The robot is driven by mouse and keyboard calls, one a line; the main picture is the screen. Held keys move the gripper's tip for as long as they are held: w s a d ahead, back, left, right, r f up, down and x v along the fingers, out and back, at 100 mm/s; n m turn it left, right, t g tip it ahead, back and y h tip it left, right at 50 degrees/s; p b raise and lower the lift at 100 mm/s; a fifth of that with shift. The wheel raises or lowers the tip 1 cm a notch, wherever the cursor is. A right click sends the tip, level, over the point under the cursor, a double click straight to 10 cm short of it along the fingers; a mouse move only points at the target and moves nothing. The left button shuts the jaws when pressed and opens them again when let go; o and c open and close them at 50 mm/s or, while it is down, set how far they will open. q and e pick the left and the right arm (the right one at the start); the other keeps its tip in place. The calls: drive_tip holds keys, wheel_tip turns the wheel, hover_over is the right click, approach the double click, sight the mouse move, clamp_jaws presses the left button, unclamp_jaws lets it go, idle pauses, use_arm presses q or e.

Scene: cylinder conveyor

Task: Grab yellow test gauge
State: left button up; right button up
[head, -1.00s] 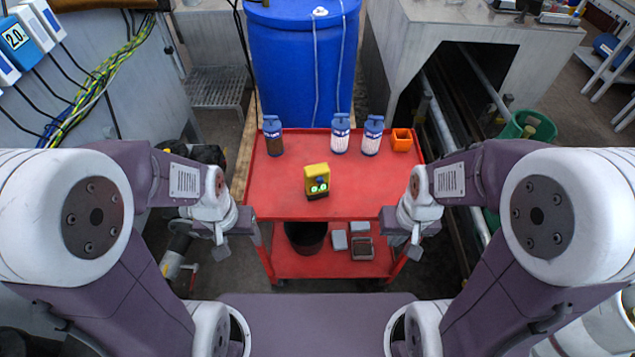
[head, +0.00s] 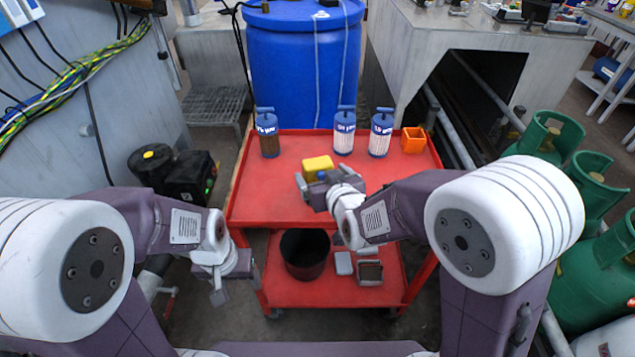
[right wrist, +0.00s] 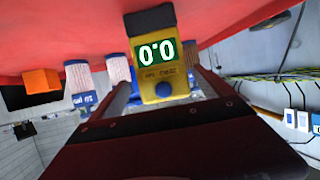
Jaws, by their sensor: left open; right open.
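The yellow test gauge (head: 318,165) stands on the red cart's top (head: 280,196), partly hidden behind my right gripper (head: 318,188) in the head view. In the right wrist view the yellow gauge (right wrist: 158,60) shows a display reading 0.0 and a blue knob. It lies ahead of my open right gripper (right wrist: 165,85), roughly between the two fingers. I cannot tell whether the fingers touch it. My left gripper (head: 220,285) is open and empty, in front of the cart's left front corner.
Three blue-capped cylinders, one brown-filled (head: 267,132) and two white (head: 344,130), stand along the cart's back edge beside an orange box (head: 413,140). A black bucket (head: 305,254) sits on the lower shelf. A blue barrel (head: 300,70) stands behind the cart.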

drive_tip(key=b+x, duration=0.1)
drive_tip(key=x, duration=0.5)
drive_tip(key=shift+s+a, duration=0.1)
drive_tip(key=shift+a, duration=0.05)
drive_tip(key=shift+s+r, duration=0.15)
drive_tip(key=c, duration=1.8)
